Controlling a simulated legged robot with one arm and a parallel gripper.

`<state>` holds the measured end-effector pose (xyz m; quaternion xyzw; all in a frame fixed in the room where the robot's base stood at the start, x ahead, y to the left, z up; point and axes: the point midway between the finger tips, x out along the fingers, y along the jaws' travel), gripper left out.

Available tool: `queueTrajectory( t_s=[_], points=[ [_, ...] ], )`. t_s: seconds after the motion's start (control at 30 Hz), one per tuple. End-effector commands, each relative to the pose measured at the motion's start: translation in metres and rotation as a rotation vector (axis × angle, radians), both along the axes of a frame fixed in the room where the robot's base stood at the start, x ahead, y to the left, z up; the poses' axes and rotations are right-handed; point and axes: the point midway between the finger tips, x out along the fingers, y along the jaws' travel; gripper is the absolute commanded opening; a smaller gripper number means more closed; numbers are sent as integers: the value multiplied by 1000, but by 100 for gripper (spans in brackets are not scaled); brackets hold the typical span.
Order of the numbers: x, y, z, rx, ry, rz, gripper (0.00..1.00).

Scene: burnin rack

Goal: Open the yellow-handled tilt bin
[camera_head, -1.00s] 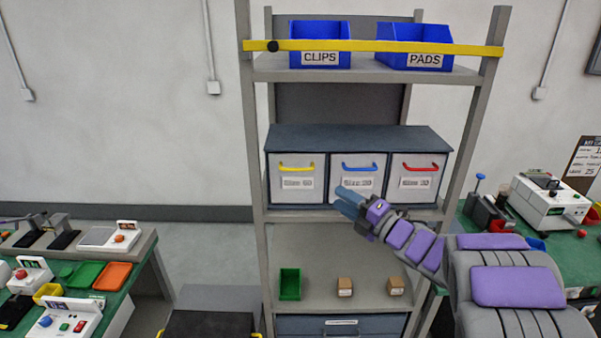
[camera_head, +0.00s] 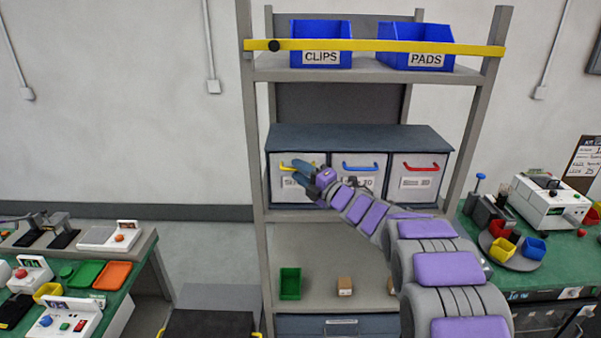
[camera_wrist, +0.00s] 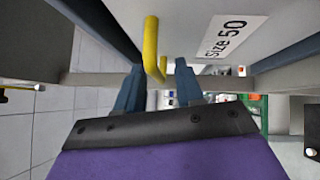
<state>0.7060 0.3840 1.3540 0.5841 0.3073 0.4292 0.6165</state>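The yellow-handled tilt bin (camera_head: 282,187) is the left one of three white-fronted bins in a grey cabinet on the middle shelf, and it looks shut. Its yellow handle (camera_head: 290,164) is partly hidden by my gripper (camera_head: 303,172). In the wrist view the yellow handle (camera_wrist: 151,48) reaches down toward the gap between the two blue-grey fingers of my gripper (camera_wrist: 160,85). The fingers are apart, one on each side of the handle's end. I cannot tell whether they touch it. The bin front (camera_wrist: 200,25) carries a "Size 50" label.
The blue-handled bin (camera_head: 358,182) and red-handled bin (camera_head: 417,180) sit to the right in the same cabinet. A yellow bar (camera_head: 400,47) crosses the upper shelf before two blue bins. A rack post (camera_head: 255,150) stands close left of the cabinet. A green bin (camera_head: 290,284) stands below.

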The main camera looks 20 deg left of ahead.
Motion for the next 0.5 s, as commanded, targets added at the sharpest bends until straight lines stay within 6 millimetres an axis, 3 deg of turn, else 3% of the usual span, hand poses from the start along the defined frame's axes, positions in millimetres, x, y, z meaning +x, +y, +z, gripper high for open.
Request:
queueTrajectory(
  t_s=[0.3, 0.5],
  points=[
    [1, 1, 0, 1, 0, 0, 36],
    [1, 1, 0, 1, 0, 0, 17]
  ],
)
